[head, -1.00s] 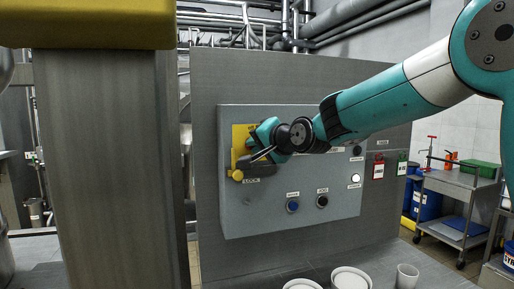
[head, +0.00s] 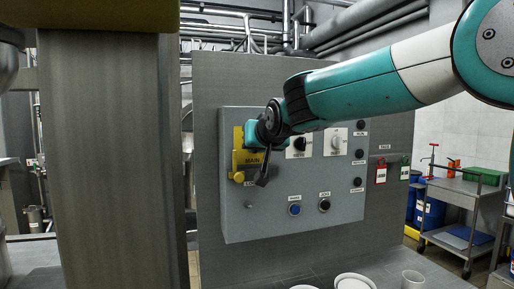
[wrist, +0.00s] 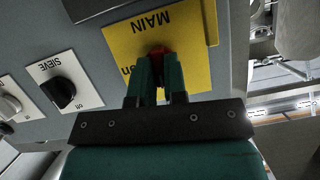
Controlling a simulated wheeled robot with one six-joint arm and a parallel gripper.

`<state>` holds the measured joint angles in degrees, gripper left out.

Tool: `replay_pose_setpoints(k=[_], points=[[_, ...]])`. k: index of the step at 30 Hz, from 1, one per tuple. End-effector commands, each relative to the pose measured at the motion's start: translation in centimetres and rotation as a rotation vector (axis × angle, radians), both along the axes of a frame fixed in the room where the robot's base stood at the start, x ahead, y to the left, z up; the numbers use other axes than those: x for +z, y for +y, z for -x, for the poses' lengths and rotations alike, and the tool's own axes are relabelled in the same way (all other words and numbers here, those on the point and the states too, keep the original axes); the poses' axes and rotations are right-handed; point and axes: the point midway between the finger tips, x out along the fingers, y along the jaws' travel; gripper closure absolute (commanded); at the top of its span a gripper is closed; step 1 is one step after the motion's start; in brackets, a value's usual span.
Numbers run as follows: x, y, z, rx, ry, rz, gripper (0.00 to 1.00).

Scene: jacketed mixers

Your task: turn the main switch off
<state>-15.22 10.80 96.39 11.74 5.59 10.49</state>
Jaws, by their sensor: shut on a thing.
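The main switch's yellow plate (head: 239,160), marked MAIN, is at the left of the grey control box (head: 270,222) in the head view. In the wrist view the plate (wrist: 190,40) fills the upper middle, and the red switch handle (wrist: 159,53) shows between my fingers. My gripper (wrist: 160,68) is shut on this handle, close against the plate. In the head view my gripper (head: 262,150) covers the handle. The handle's exact angle is mostly hidden by the fingers. The lower right lamp (head: 357,182) on the box is dark.
Black and white selector knobs, including one marked SIEVE (wrist: 60,92), are beside the main switch. A blue button (head: 294,210) and a black button (head: 324,205) are below. Red and green tags hang at right.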

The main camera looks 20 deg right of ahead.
Motion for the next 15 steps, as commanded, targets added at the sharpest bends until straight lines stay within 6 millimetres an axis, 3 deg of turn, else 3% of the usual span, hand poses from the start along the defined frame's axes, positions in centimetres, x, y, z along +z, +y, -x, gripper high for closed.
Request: replay_pose_setpoints(k=[15], points=[[0.07,0.16,-0.02,0.003,-0.002,0.124,1.0]])
